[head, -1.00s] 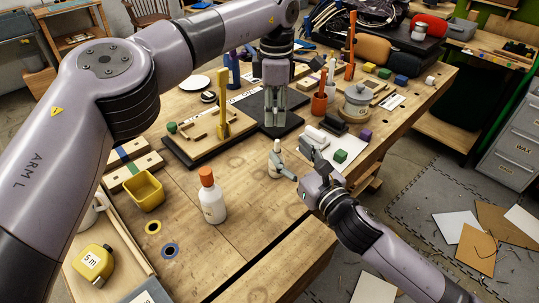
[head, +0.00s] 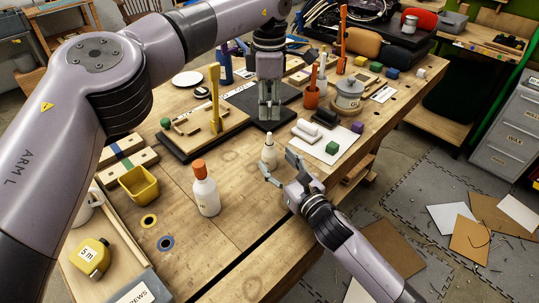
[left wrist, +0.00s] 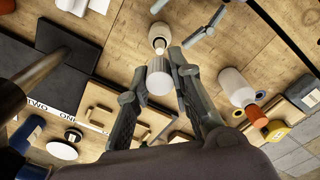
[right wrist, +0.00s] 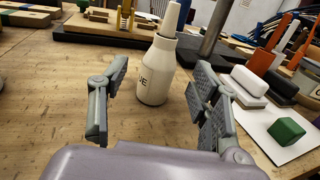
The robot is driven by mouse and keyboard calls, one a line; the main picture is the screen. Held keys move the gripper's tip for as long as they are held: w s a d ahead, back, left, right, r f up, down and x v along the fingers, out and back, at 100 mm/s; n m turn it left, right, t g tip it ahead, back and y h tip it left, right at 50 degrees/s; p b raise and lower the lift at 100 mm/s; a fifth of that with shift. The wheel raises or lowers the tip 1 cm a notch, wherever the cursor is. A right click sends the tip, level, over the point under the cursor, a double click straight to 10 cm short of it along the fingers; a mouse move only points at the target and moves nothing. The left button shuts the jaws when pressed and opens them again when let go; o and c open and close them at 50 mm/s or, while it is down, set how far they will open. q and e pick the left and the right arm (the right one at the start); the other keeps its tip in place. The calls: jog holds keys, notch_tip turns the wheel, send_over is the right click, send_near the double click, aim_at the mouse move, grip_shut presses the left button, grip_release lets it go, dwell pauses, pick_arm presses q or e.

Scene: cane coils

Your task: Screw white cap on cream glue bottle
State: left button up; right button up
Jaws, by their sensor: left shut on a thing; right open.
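The cream glue bottle (head: 269,155) stands upright on the workbench, its tapered pale tip pointing up in the right wrist view (right wrist: 157,70). My right gripper (head: 277,165) is open and low at the bench. In the right wrist view its fingers (right wrist: 155,105) stand either side of the bottle, with gaps and no visible contact. My left gripper (head: 269,116) points down, higher and behind the bottle in the head view. In the left wrist view it is shut on the white cap (left wrist: 159,82), with the bottle (left wrist: 160,36) beyond and apart from it.
A white bottle with an orange cap (head: 206,192) stands to the left in front. A white sheet with a green cube (head: 332,148) lies to the right. A dark board (head: 285,97) and a wooden maze board (head: 200,130) lie behind. The front bench is mostly clear.

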aim_at(273, 158)
jog(key=shift+x, duration=2.25)
jog(key=shift+f, duration=0.1)
jog(key=shift+c, duration=0.4)
grip_shut()
